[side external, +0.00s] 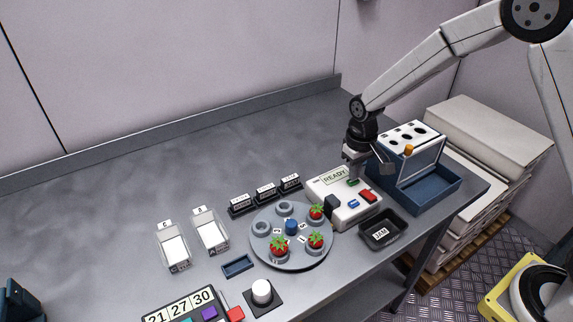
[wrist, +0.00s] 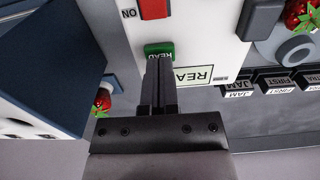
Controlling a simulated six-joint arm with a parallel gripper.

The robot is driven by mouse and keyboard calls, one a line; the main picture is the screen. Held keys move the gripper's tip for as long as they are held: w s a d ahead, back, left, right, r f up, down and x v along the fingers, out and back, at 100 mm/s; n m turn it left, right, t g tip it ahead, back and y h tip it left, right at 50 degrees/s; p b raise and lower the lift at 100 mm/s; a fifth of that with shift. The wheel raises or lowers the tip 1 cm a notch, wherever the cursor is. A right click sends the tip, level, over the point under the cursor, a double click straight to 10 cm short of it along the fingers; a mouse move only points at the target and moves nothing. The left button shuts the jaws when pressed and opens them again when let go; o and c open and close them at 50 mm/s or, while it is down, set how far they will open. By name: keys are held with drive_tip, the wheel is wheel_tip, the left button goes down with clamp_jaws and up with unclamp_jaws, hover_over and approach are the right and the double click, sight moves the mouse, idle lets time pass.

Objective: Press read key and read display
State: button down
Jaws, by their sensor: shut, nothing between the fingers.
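The white reader box (side external: 343,215) sits on the grey bench, with its display (side external: 334,176) showing READY in the side view. In the wrist view the display (wrist: 205,75) is upside down and partly hidden by my fingers. The green READ key (wrist: 159,49) is on the box near the display; it also shows in the side view (side external: 352,182). My gripper (wrist: 159,64) is shut and empty, pointing down over the box. Its fingertips overlap the lower edge of the green key in the wrist view; I cannot tell whether they touch it.
A red key (side external: 367,196), a blue key (side external: 353,204) and a dark block are also on the box. A blue rack (side external: 441,186) stands close to the right. A black JAM tray (side external: 391,240) is in front. A round grey plate (side external: 272,262) with strawberries is left.

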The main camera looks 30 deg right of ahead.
drive_tip(key=shift+f, duration=0.6)
drive_tip(key=shift+r, duration=0.1)
idle(0.4)
wheel_tip(320, 180, up, 8)
idle(1.2)
drive_tip(key=shift+s, duration=0.1)
drive_tip(key=s+d+t, duration=0.1)
drive_tip(key=s+t, duration=0.1)
drive_tip(key=s, duration=1.4)
drive_tip(key=shift+s+d+f+t, duration=0.2)
drive_tip(key=shift+f+t, duration=0.1)
drive_tip(key=shift+f, duration=0.15)
